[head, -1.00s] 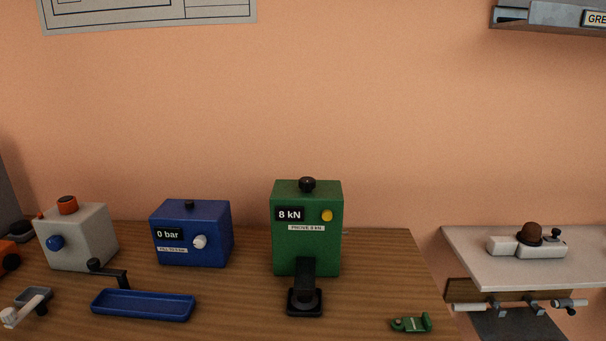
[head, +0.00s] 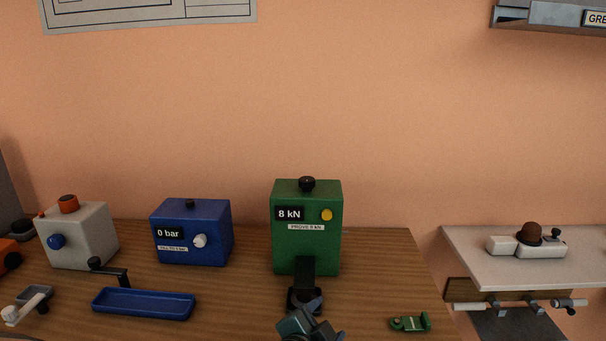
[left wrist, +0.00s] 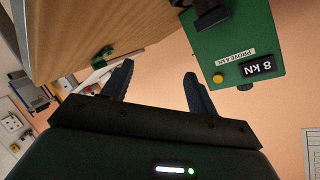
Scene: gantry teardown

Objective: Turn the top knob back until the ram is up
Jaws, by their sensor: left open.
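The green press (head: 307,240) stands on the wooden bench, with a display reading "8 kN" and a label "PROVE 8 kN". Its black top knob (head: 307,184) sits on the upper face. The black ram (head: 304,267) is at its lower front, above a black base partly hidden by my gripper. My left gripper (head: 325,318) is low in front of the press, well below the knob, open and empty. In the left wrist view, its spread fingers (left wrist: 157,75) have nothing between them, and the press (left wrist: 232,45) appears upside down beside them. My right gripper is not in view.
A yellow button (head: 327,215) is on the press front. A blue box (head: 190,235) reading "0 bar" and a grey box (head: 80,238) stand to the left. A blue tray (head: 143,305) lies in front. A small green part (head: 410,323) lies right. Space above the press is clear.

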